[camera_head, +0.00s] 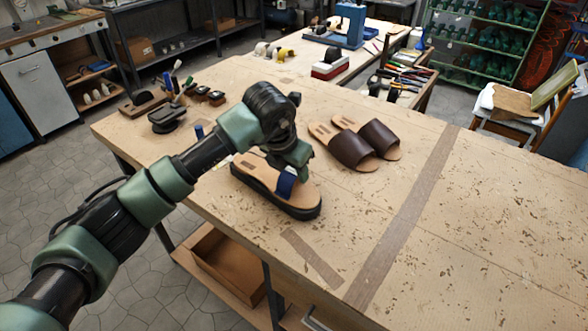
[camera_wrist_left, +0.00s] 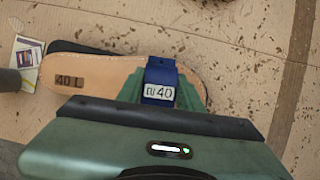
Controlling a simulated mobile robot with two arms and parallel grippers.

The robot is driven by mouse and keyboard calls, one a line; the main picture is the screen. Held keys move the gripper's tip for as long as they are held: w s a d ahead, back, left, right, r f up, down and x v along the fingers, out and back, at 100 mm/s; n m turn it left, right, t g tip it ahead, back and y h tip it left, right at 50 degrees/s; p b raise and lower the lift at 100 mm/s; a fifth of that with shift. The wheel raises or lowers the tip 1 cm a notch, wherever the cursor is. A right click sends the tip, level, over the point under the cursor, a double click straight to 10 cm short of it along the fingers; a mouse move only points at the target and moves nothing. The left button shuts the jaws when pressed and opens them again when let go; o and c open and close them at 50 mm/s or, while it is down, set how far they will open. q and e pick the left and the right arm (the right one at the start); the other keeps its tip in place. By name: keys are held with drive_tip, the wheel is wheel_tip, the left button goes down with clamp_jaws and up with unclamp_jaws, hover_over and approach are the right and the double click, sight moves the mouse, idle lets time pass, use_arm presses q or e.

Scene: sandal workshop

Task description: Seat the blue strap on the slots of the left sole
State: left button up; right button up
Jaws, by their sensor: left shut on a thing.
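My left gripper (camera_head: 291,171) is shut on the blue strap (camera_head: 286,187). The strap also shows in the left wrist view (camera_wrist_left: 159,84), with a white label reading 40 between the green fingers. It is over the front half of the left sole (camera_head: 303,198), a tan footbed on a thick black base. In the left wrist view the sole (camera_wrist_left: 105,73) bears the mark 40 L at its heel end. Whether the strap's ends sit in the slots is hidden by the gripper. My right gripper is in neither view.
A pair of brown sandals (camera_head: 353,150) lies just beyond the sole. Tools and brushes (camera_head: 172,92) stand at the table's far left. A printed card (camera_wrist_left: 28,62) lies near the heel. The worn table (camera_head: 460,240) is clear to the right.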

use_arm(q)
drive_tip(key=shift+f, duration=0.25)
drive_tip(key=o, duration=1.2)
drive_tip(key=shift+r, duration=0.15)
